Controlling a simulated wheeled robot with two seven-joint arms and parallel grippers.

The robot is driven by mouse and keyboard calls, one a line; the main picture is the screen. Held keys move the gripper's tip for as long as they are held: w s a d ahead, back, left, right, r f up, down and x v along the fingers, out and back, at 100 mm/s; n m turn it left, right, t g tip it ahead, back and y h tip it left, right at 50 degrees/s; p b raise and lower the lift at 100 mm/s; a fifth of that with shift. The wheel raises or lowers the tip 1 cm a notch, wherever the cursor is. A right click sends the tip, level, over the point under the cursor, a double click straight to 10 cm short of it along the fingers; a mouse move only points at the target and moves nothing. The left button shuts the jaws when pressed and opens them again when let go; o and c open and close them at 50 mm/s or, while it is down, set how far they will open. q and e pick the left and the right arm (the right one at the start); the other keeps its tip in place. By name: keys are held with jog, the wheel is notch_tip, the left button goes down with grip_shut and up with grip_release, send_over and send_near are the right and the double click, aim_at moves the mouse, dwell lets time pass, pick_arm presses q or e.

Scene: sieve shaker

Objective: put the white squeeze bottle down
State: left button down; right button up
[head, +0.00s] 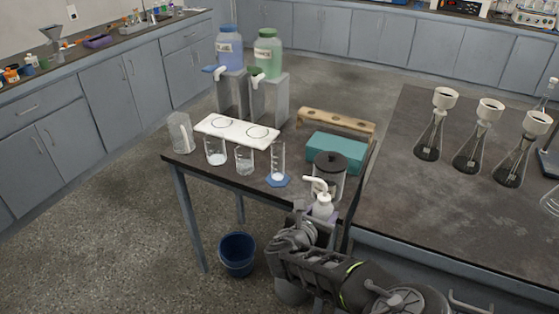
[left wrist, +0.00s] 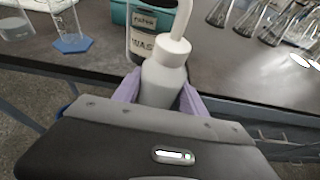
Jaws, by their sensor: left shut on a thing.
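The white squeeze bottle (head: 322,207) has a bent spout and stands upright in my left gripper (head: 317,219) at the table's front right corner. In the left wrist view the bottle (left wrist: 165,80) sits between the two purple finger pads of the gripper (left wrist: 160,95), which is shut on it. The bottle's lower part is hidden by the gripper, so I cannot tell whether its base touches anything. My right gripper is not in view.
A dark-lidded waste jar (head: 328,175) stands just behind the bottle. A graduated cylinder (head: 278,165), beakers (head: 215,152) and a teal box (head: 337,152) share the small table (head: 225,183). A blue bucket (head: 237,254) is on the floor. Conical flasks (head: 475,145) stand on the right bench.

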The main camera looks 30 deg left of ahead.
pick_arm(q)
jog(key=shift+a+f, duration=0.1)
jog(key=shift+f, duration=0.15)
